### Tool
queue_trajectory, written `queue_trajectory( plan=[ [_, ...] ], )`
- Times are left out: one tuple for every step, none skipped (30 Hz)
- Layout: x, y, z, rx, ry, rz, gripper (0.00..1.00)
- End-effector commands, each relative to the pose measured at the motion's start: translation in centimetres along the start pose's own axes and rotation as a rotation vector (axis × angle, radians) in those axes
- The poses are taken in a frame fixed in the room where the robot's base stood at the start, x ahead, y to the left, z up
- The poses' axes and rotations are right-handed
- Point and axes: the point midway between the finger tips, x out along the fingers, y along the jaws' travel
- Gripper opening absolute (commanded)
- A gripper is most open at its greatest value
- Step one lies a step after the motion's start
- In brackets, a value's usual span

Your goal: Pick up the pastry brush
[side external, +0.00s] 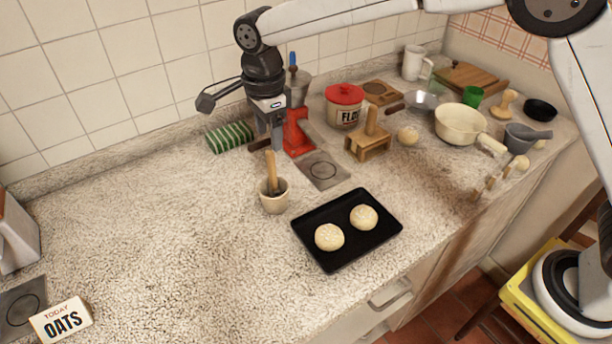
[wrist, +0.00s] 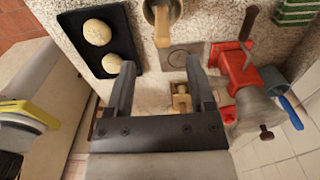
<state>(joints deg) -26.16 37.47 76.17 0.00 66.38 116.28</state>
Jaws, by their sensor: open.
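A wooden handle (side external: 271,168) stands upright in a small beige pot (side external: 275,203) left of the black tray; it looks like the pastry brush, but its lower end is hidden in the pot. In the wrist view the handle (wrist: 162,28) and pot (wrist: 149,13) are at the top, beyond my fingertips. My gripper (side external: 273,143) points down, open and empty, above and behind the pot, near the red grinder. It also shows in the wrist view (wrist: 160,66), with a clear gap between its fingers.
A black tray (side external: 317,262) with two round dough pieces lies right of the pot. The red grinder (side external: 297,134) and a blue-handled tool (side external: 292,59) stand close to my gripper. A green striped item (side external: 229,137) lies behind left. Free counter (side external: 170,220) spreads left.

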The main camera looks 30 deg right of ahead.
Motion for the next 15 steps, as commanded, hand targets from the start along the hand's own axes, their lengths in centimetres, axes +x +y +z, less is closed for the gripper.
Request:
queue_trajectory(
  plan=[
    [0.0, 0.0, 0.0, 0.0, 0.0, 0.0, 0.69],
    [0.1, 0.0, 0.0, 0.0, 0.0, 0.0, 0.69],
    [0.2, 0.0, 0.0, 0.0, 0.0, 0.001, 0.69],
    [0.4, 0.0, 0.0, -0.001, 0.001, 0.001, 0.69],
    [0.6, 0.0, 0.0, -0.001, 0.001, 0.002, 0.69],
    [0.9, 0.0, -0.1, -0.001, 0.001, 0.003, 0.69],
    [1.1, 0.0, -0.1, -0.001, 0.001, 0.003, 0.69],
    [1.4, 0.0, -0.1, -0.001, 0.001, 0.002, 0.69],
    [1.7, 0.0, -0.1, -0.001, 0.001, 0.001, 0.69],
    [1.9, 0.0, -0.1, -0.001, 0.001, 0.001, 0.69],
    [2.1, 0.0, -0.1, -0.001, 0.001, 0.002, 0.69],
    [2.4, 0.0, -0.1, -0.001, 0.001, 0.001, 0.69],
    [2.5, 0.0, -0.1, -0.001, 0.0, 0.001, 0.69],
    [2.6, 0.0, -0.1, -0.001, 0.0, 0.0, 0.69],
    [2.6, 0.0, -0.1, -0.002, 0.0, 0.0, 0.69]
  ],
)
